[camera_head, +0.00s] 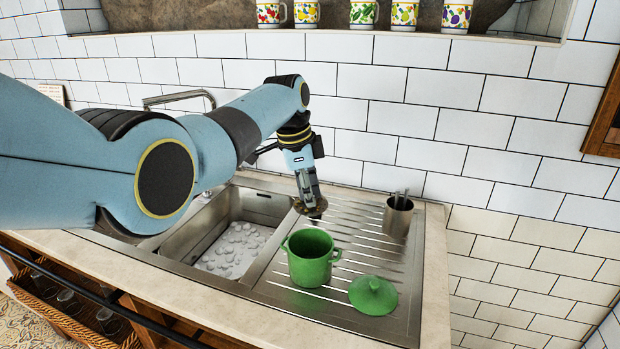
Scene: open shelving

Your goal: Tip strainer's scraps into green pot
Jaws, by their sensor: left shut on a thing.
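The green pot (310,262) stands upright and open on the ribbed steel drainboard, with a handle on each side. Its green lid (372,296) lies on the drainboard to the pot's right. My left gripper (308,188) points down behind the pot and is shut on a small brownish round thing (314,208), which looks like the strainer. It is held just behind and above the pot's far rim. Its handle and any scraps in it are too small to make out. The inside of the pot is mostly hidden. My right gripper is out of view.
The sink basin (236,238) with whitish foam or bubbles lies to the left of the drainboard. A steel cup (397,216) with utensils stands at the back right. A faucet (180,97) is partly hidden behind my arm. Several patterned mugs (362,13) line a ledge above the tiled wall.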

